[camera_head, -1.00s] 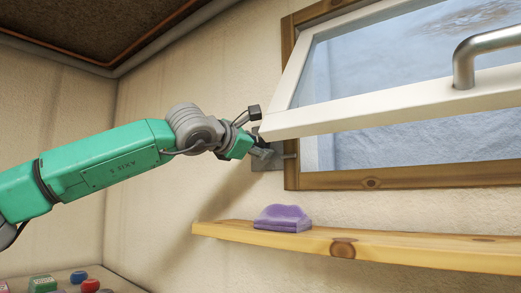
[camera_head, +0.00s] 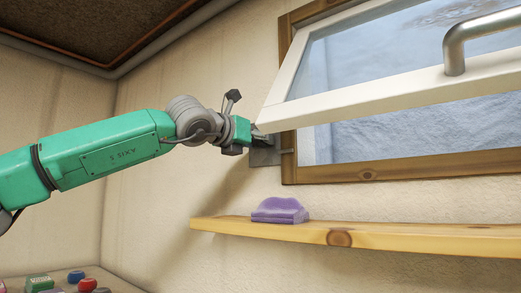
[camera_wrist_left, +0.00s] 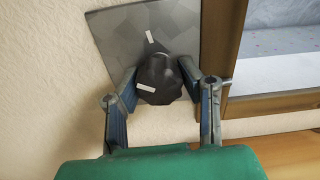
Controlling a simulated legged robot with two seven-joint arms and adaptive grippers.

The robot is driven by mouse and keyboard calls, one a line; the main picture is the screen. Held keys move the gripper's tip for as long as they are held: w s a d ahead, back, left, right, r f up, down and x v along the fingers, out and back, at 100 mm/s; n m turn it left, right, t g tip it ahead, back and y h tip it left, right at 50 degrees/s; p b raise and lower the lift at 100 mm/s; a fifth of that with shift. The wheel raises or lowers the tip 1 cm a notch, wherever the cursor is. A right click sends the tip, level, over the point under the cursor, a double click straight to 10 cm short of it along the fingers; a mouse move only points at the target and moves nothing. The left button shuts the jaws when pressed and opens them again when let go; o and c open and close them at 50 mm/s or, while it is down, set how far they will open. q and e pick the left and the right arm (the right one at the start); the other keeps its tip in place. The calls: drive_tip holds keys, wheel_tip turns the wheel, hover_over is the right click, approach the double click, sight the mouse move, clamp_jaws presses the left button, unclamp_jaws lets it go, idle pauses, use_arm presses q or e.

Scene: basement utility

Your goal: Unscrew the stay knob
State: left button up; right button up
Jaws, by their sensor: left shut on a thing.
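The stay knob (camera_wrist_left: 160,80) is black and lobed, with a white mark on it, in the left wrist view. It sits in front of a grey metal plate (camera_wrist_left: 122,35) on the wall, which carries another white mark. My left gripper (camera_wrist_left: 160,82) is shut on the knob, one finger on each side. In the head view my left gripper (camera_head: 256,142) is at the plate (camera_head: 268,156) by the window's lower left corner, and the knob is hidden there. My right gripper is in neither view.
The white window sash (camera_head: 400,98) hangs tilted open just right of my gripper, with a metal handle (camera_head: 455,52). A wooden frame (camera_head: 400,171) surrounds it. Below, a wooden shelf (camera_head: 420,239) holds a purple object (camera_head: 279,210). Buttons (camera_head: 88,285) lie at lower left.

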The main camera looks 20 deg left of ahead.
use_arm(q)
drive_tip(key=n, duration=0.1)
drive_tip(key=n+b, duration=0.1)
drive_tip(key=n, duration=0.1)
drive_tip(key=n+b, duration=0.1)
drive_tip(key=shift+s+a+r+n, duration=0.15)
drive_tip(key=shift+r+n, duration=0.2)
drive_tip(key=shift+n, duration=0.05)
drive_tip(key=shift+c, duration=0.2)
drive_tip(key=shift+n+b, duration=0.85)
drive_tip(key=shift+n, duration=1.15)
drive_tip(key=o, duration=1.1)
drive_tip(key=shift+o, duration=0.5)
drive_tip(key=shift+s+a, duration=0.15)
drive_tip(key=shift+a+f, duration=0.1)
drive_tip(key=shift+a+f, duration=0.1)
drive_tip(key=shift+f, duration=0.05)
